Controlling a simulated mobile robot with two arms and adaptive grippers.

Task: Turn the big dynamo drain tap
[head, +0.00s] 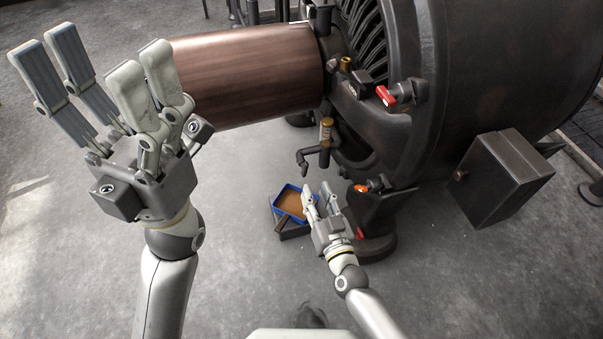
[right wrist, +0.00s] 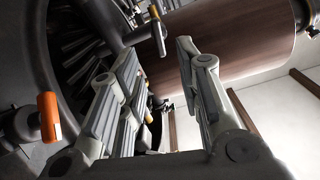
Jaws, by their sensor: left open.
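A dark pipe with a brass-coloured piece (head: 326,130) and a down-bent spout (head: 303,160) stands out from the big dynamo (head: 412,140). An orange-ended fitting (head: 362,188) sits lower on its right. I cannot tell for sure which of these is the drain tap. My right gripper (head: 317,192) is below the spout and left of the orange fitting, touching neither as far as I can see. In the right wrist view its fingers (right wrist: 158,55) stand apart with nothing between them; an orange handle (right wrist: 48,117) shows at left. My left gripper (head: 105,60) is open and empty, raised at left.
A copper-brown drum (head: 245,75) juts left from the dynamo. A red lever (head: 386,96) and a dark box (head: 503,178) are on the right. The floor at front is clear.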

